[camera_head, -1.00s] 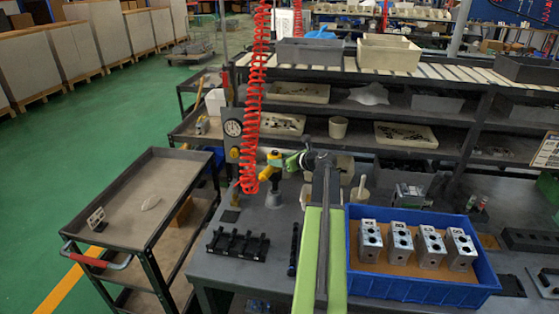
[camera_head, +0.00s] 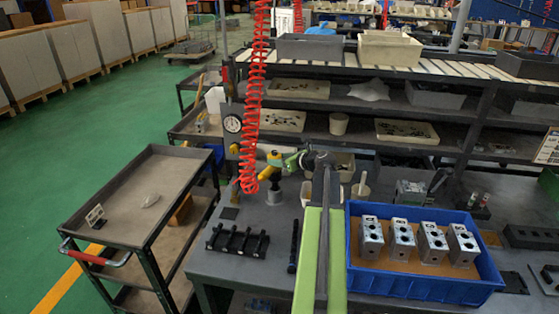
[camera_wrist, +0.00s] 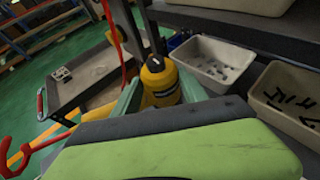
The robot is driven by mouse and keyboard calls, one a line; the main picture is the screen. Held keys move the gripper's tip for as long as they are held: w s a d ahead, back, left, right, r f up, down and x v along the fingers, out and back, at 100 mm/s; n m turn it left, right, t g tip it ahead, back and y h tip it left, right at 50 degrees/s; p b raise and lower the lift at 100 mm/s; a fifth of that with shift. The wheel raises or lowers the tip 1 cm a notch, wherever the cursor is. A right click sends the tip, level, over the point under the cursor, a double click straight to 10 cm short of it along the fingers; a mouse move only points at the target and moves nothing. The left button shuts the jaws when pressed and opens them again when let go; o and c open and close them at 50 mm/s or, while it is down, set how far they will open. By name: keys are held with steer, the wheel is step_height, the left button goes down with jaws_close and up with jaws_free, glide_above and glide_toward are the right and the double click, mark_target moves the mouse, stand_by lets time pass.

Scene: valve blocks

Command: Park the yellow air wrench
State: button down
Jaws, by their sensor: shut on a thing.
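The yellow air wrench (camera_head: 275,161) has a yellow upper body and a dark lower part. It is upright above the bench, left of the blue bin. My gripper (camera_head: 290,161) is shut on it from the right. In the wrist view the yellow body of the wrench (camera_wrist: 160,84) stands between the two green fingers of my gripper (camera_wrist: 160,98). A short grey cylinder (camera_head: 274,198) shows directly under the wrench's dark part; I cannot tell whether they touch. The coiled red hose (camera_head: 250,110) hangs just left of the wrench.
A blue bin (camera_head: 420,287) with several metal valve blocks stands right of my arm. A black rack (camera_head: 237,241) lies on the bench front left. A pressure gauge (camera_head: 232,124) is behind the hose. A grey cart (camera_head: 165,180) stands left. Shelves (camera_head: 430,112) with trays rise behind.

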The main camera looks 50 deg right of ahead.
steer(key=shift+f+b, duration=2.6)
steer(key=c, duration=0.5)
jaws_free()
steer(key=shift+s, duration=0.1)
steer(key=p, duration=0.7)
glide_toward(279, 170)
steer(key=d+v, duration=0.1)
steer(key=v, duration=0.7)
steer(key=shift+a+f, duration=0.2)
steer(key=shift+a, duration=0.15)
